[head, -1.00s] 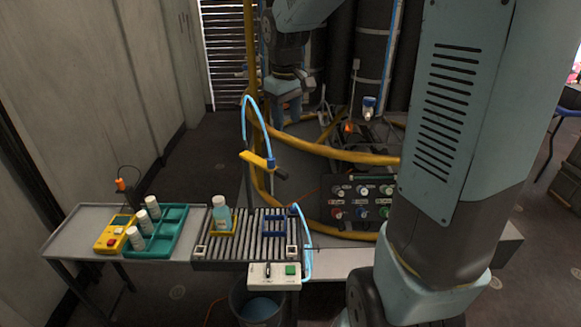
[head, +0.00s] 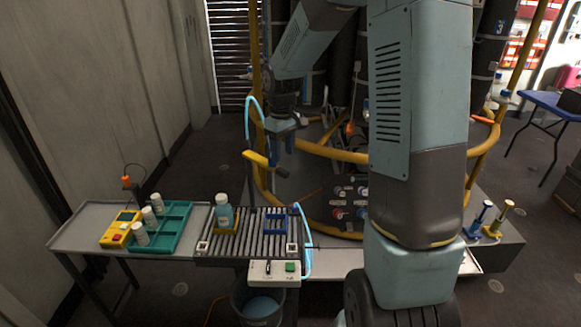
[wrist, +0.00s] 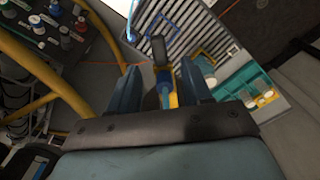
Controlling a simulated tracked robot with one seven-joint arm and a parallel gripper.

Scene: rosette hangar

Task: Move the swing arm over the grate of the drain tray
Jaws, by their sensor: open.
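The swing arm (head: 258,159) is a yellow bar with a dark handle on a thin post behind the drain tray. A light blue hose arcs above it. The tray's slatted grey grate (head: 256,226) lies in front of it. The bar appears to point back right, away from the grate. My gripper (head: 284,147) is open, just above and behind the handle. In the wrist view, the swing arm's dark handle (wrist: 158,48) shows between the spread fingers of my gripper (wrist: 160,75). I cannot tell whether they touch it.
A bottle (head: 223,214) stands in a yellow holder on the grate's left, with a blue frame (head: 275,223) at its right. A teal tray (head: 165,228) with white jars and a yellow meter (head: 120,229) sit farther left. A yellow rail (head: 330,152) and a knob panel stand behind.

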